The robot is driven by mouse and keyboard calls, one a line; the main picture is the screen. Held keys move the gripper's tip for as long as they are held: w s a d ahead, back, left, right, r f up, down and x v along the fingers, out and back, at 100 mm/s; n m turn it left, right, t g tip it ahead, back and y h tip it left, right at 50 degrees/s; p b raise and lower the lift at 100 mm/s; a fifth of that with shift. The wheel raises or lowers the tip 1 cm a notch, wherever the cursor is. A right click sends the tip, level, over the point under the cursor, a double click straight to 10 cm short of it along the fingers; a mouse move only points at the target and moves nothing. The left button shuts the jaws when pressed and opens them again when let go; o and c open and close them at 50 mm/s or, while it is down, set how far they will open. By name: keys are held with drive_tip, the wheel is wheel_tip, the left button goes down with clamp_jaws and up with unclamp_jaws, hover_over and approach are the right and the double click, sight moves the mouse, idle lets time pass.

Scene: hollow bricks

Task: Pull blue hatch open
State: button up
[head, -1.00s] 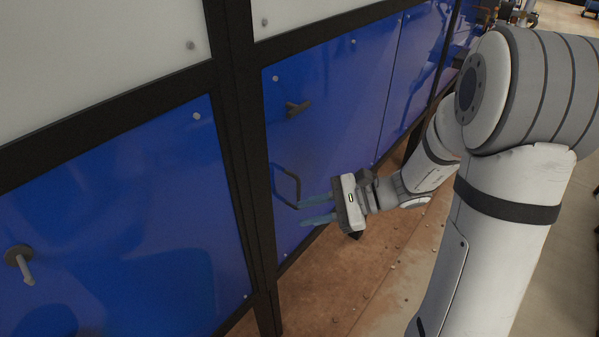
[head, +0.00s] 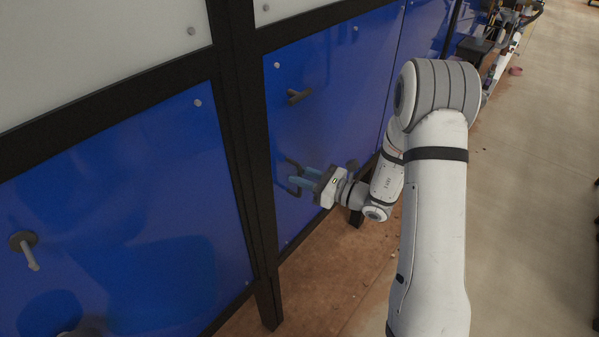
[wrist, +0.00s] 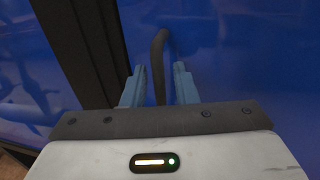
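The blue hatch (head: 345,125) is a glossy panel in a dark frame, to the right of the dark post in the head view. It looks flush with its frame. Its black bar handle (head: 291,161) is partly hidden by my gripper (head: 301,180). In the wrist view the handle (wrist: 160,60) runs between the two blue-grey fingers of my gripper (wrist: 159,80). The fingers are open, with a gap visible on each side of the bar. A dark T-shaped latch (head: 298,97) sits higher on the hatch.
A dark post (head: 245,140) stands just left of the hatch. Another blue panel (head: 120,200) with a latch (head: 24,247) is left of it.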

drive_tip(key=shift+w+a, duration=0.2)
drive_tip(key=shift+a, duration=0.2)
drive_tip(key=shift+c, duration=0.4)
clamp_jaws()
